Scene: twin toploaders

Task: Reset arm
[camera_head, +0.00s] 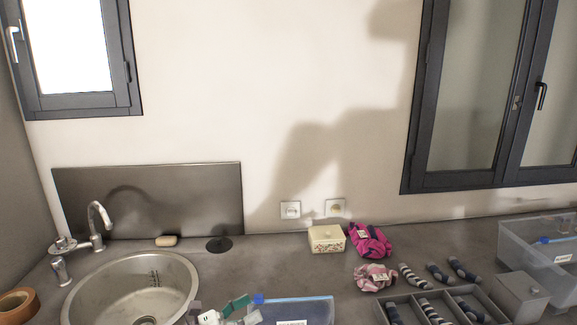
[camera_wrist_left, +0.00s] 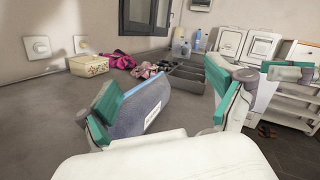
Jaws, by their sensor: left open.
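My left gripper (camera_head: 232,310) shows at the bottom edge of the head view, with green pads on its fingers. In the left wrist view the left gripper (camera_wrist_left: 168,102) has its fingers wide apart. A grey-blue container (camera_head: 297,310) with a blue edge and a white label is just right of the gripper in the head view. In the wrist view this container (camera_wrist_left: 148,108) shows beyond and between the fingers, partly hidden by the left one. I cannot tell whether they touch. My right gripper is in neither view.
A round sink (camera_head: 130,290) with a tap (camera_head: 98,225) is at left. A cream box (camera_head: 327,239), pink cloth (camera_head: 370,241), patterned cloth (camera_head: 375,277), a divided grey tray (camera_head: 467,292) with rolled socks and a clear bin (camera_head: 545,260) are at right. The counter behind the gripper is mostly clear.

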